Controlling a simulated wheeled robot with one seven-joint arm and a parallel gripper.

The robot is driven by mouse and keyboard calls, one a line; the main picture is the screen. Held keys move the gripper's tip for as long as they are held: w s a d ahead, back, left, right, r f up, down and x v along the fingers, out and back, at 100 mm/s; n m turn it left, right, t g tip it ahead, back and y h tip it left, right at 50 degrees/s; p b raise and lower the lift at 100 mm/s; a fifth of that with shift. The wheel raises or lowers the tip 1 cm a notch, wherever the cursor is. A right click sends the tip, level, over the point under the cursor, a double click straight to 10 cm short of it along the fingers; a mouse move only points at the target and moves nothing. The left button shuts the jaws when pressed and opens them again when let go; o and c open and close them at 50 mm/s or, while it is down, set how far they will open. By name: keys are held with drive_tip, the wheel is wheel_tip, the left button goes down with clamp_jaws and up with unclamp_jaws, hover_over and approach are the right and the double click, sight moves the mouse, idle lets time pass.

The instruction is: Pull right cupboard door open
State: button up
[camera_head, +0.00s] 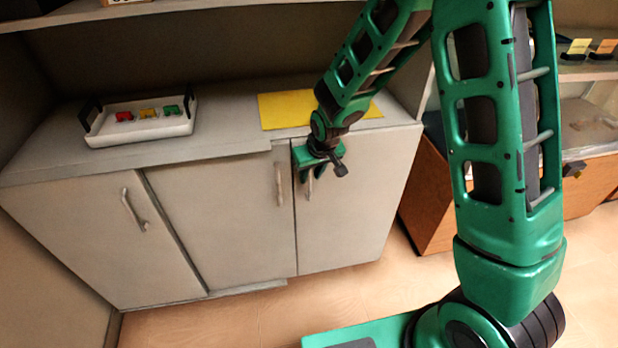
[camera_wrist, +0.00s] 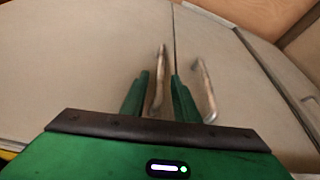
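The right cupboard door (camera_head: 355,205) is pale grey and looks shut. Its slim upright metal handle (camera_head: 310,186) is near its left edge, partly hidden by my gripper (camera_head: 311,170). The wrist view looks turned over, with the floor at the top. There the right door (camera_wrist: 80,60) is on the left, and its handle (camera_wrist: 159,80) stands between my two green fingers. Gaps show between the fingers and the handle, so my gripper is open around it. I cannot tell whether either finger touches it.
The middle door's handle (camera_head: 279,184) is close beside; it also shows in the wrist view (camera_wrist: 207,92). The left door (camera_head: 100,235) has its own handle. A white tray (camera_head: 142,127) with small coloured blocks and a yellow sheet (camera_head: 285,108) lie on top. Floor (camera_head: 345,300) in front looks clear.

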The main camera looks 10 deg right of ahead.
drive_tip(key=shift+x, duration=1.2)
clamp_jaws()
